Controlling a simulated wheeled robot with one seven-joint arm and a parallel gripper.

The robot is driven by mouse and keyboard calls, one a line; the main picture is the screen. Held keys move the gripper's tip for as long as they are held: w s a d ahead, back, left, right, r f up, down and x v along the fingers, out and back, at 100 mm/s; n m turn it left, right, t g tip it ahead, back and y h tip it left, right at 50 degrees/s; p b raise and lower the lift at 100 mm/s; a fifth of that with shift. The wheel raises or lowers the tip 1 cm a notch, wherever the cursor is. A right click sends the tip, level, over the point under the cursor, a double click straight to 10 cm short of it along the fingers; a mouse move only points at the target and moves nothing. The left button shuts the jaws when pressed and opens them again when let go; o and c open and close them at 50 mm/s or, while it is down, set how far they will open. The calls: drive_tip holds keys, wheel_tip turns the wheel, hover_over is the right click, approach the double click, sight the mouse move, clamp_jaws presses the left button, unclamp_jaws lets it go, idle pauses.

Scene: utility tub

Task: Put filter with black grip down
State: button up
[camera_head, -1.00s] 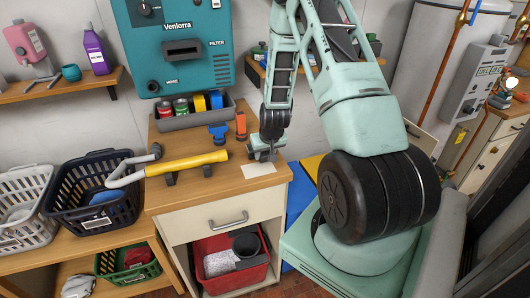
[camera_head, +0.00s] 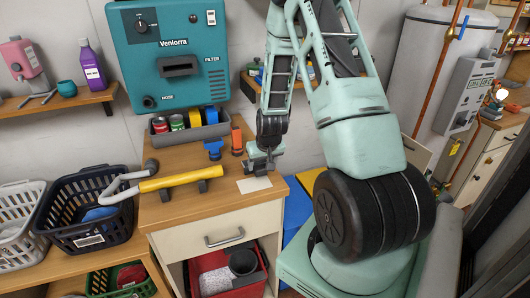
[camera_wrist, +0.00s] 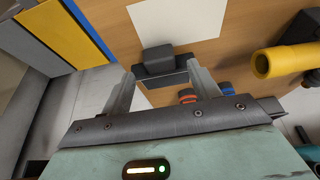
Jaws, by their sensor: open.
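The filter with the black grip (camera_wrist: 158,60) is on the wooden counter beside a blank white card, between my fingers in the wrist view. Its dark grip shows, with a flat grey part below it. My gripper (camera_wrist: 163,88) is open, with one finger on each side of the filter; I cannot tell whether either touches it. In the head view my gripper (camera_head: 262,158) is low over the counter, right of the orange piece, and mostly hides the filter.
The white card (camera_head: 254,185) lies in front of my gripper. A yellow tube (camera_head: 180,178) rests on supports to the left. A blue piece (camera_head: 214,149) and an orange piece (camera_head: 237,141) stand behind, before a grey can tray (camera_head: 190,134). The counter's right edge is close.

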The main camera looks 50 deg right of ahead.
drive_tip(key=b+v, duration=0.1)
drive_tip(key=v, duration=0.7)
drive_tip(key=s+a+r+n+g+y, duration=0.1)
drive_tip(key=a+r+n+y, duration=0.2)
drive_tip(key=a, duration=1.1)
drive_tip(key=a+r+n+g, duration=0.1)
drive_tip(key=a+r+n, duration=0.3)
drive_tip(key=a, duration=1)
drive_tip(key=s+a+r+n+g, duration=0.2)
drive_tip(key=s+a+n, duration=0.5)
drive_tip(key=s+a, duration=0.6)
drive_tip(key=s+r, duration=0.1)
drive_tip(key=s, duration=0.3)
drive_tip(key=shift+a+r, duration=0.2)
drive_tip(key=shift+a, duration=0.1)
drive_tip(key=shift+s, duration=0.1)
drive_tip(key=shift+f+b, duration=0.45)
